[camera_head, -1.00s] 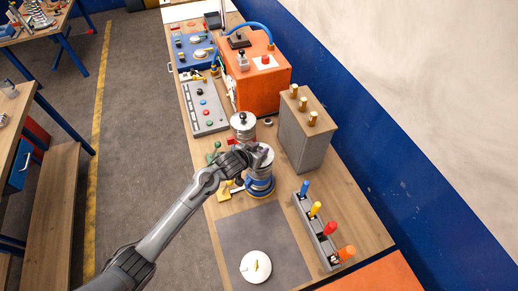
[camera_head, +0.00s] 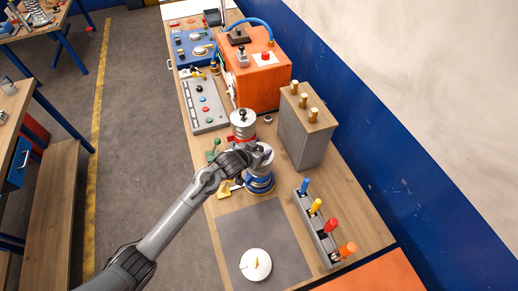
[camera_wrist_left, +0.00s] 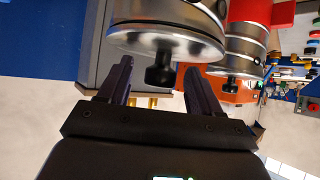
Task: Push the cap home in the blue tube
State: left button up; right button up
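The blue tube (camera_head: 260,187), a silver duct with a blue band, stands upright on the bench, largely covered by my left gripper and arm in the head view. In the left wrist view a round silver cap (camera_wrist_left: 165,42) with a black knob (camera_wrist_left: 159,74) shows close up. My left gripper (camera_head: 262,156) is at the top of this tube. In the left wrist view its fingers (camera_wrist_left: 157,78) are apart, one on each side of the knob, with gaps visible. How deep the cap sits in the tube is hidden. My right gripper is not in view.
A similar red-banded tube (camera_head: 242,124) with a knobbed lid stands just behind. A grey box with brass posts (camera_head: 305,137) is to the right. A rack of coloured handles (camera_head: 318,231) and a white disc (camera_head: 255,264) on a grey mat (camera_head: 240,226) are in front.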

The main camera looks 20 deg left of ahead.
pick_arm(q)
jog(key=v, duration=1.1)
jog(key=shift+b, duration=0.4)
jog(key=shift+w, duration=0.15)
dwell(0.4)
